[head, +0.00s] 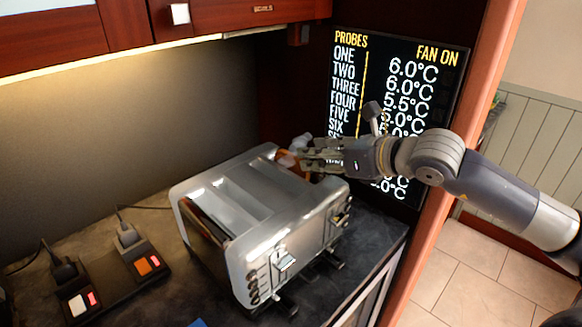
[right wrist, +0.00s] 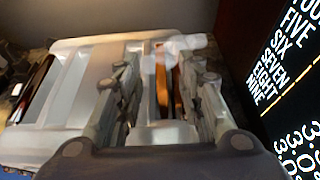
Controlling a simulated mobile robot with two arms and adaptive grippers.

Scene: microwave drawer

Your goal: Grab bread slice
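The silver toaster (head: 250,215) stands on the dark counter. A brown bread slice (right wrist: 162,85) shows as a narrow upright strip in a toaster slot in the right wrist view, with another brown strip (right wrist: 178,92) beside it. In the head view a bit of orange-brown (head: 290,168) shows under the gripper; most of it is hidden. My right gripper (head: 300,155) is over the toaster's far right end. In the right wrist view its fingers (right wrist: 163,100) are open, apart on either side of the brown strips. I cannot tell whether they touch. My left gripper is not in view.
A small pale object (head: 300,141) is beside the right fingertips. A black power strip (head: 115,283) with plugs lies left of the toaster. A dark display panel (head: 395,110) stands behind my right gripper. The upper cabinet (head: 240,15) hangs above.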

